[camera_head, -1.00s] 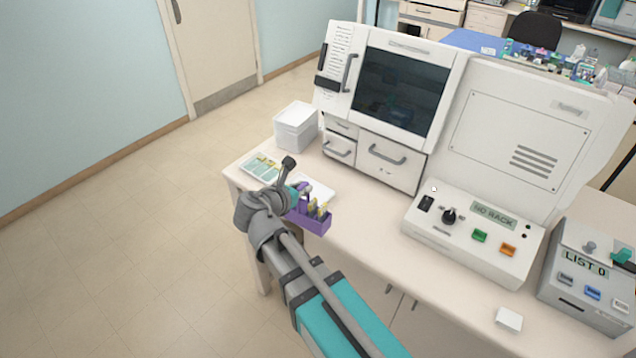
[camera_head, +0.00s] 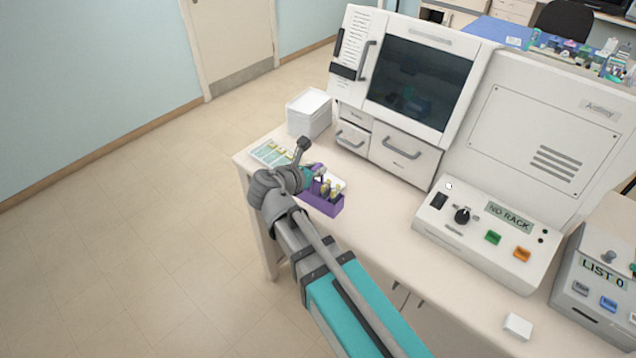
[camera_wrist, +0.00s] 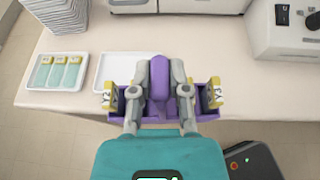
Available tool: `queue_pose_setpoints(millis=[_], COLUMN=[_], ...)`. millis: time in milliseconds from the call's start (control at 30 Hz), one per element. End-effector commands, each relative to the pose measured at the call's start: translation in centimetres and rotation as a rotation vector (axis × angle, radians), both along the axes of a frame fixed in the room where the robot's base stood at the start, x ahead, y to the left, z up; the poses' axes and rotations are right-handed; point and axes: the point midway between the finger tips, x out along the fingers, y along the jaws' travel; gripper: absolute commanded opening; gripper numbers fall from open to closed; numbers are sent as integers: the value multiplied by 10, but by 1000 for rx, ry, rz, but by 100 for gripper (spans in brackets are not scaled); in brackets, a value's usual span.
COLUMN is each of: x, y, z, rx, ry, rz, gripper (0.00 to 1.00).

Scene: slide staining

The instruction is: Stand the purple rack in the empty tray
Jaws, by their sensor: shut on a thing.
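The purple rack (camera_head: 322,203) holds slides with yellow labelled ends. My gripper (camera_wrist: 159,92) is shut on the rack's upright purple handle (camera_wrist: 159,76) in the wrist view, and slides stand on both sides of it. The empty white tray (camera_wrist: 112,70) lies just beyond the rack, partly hidden by the rack and fingers. In the head view my arm and the rack hide most of this tray. The rack looks upright near the table's front edge; I cannot tell how far it is above the table.
Another white tray (camera_wrist: 57,72) holding slides with yellow ends lies left of the empty tray. A stack of white trays (camera_head: 309,114) stands behind it. The white machine (camera_head: 408,80) and its control box (camera_head: 480,232) bound the table at the back and right.

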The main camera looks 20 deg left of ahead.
Motion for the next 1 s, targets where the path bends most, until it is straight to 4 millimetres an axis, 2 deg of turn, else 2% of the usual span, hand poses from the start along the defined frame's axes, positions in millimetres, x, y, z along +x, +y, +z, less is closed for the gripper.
queue_pose_setpoints(millis=[167,700,1000], x=[4,24,27], y=[-5,-39,-44], z=[8,56,59], rx=[-1,0,-1], ry=[-1,-1,-1], rz=[-9,-65,-74], gripper=[0,0,0])
